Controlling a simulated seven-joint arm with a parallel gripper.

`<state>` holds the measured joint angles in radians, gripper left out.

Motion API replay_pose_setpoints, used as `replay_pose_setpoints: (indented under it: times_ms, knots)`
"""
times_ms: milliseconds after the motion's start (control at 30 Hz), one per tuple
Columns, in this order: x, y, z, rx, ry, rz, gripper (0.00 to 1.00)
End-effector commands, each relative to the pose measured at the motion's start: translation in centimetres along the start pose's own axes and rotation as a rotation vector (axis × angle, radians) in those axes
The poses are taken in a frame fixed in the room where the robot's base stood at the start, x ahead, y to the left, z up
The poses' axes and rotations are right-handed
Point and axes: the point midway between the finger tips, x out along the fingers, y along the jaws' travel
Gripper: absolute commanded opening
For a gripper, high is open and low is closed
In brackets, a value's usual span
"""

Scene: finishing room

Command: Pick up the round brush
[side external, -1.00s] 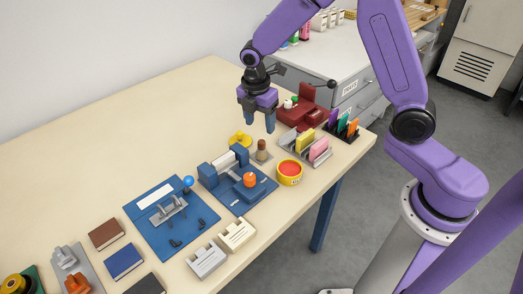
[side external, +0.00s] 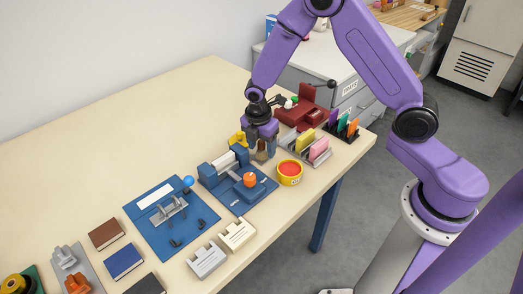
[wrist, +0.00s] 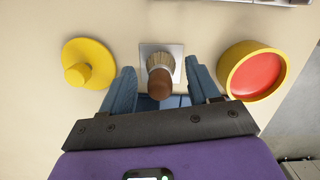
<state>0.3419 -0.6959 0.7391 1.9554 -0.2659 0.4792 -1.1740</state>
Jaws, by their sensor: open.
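The round brush (wrist: 160,82) has a brown rounded handle and pale bristles. It stands upright on a small grey square plate (wrist: 175,50) in the wrist view. My gripper (wrist: 160,85) is open, with one blue finger on each side of the brush and visible gaps between. In the side external view my gripper (side external: 261,152) is low over the table at the brush's place, and its fingers largely hide the brush.
A yellow knobbed disc (wrist: 88,63) lies left of the brush. A yellow tub with a red top (wrist: 252,71) stands to the right. A blue fixture (side external: 238,184), a card rack (side external: 304,146) and a dark red device (side external: 303,106) stand close by. The table's far left is clear.

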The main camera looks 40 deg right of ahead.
Motion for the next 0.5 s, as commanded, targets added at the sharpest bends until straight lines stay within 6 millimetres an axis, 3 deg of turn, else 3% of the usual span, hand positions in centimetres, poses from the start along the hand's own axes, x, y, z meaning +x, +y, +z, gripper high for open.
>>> replay_pose_setpoints:
  times_ms: [100,133,300,500]
  knots:
    - [-0.03,0.02,0.00,0.000,0.000,0.001,0.61]
    - [-0.03,0.02,0.00,0.000,0.000,0.001,0.54]
    - [-0.04,0.01,0.00,0.000,0.000,0.000,0.01]
    - [-0.06,0.02,0.00,0.000,0.000,0.000,0.01]
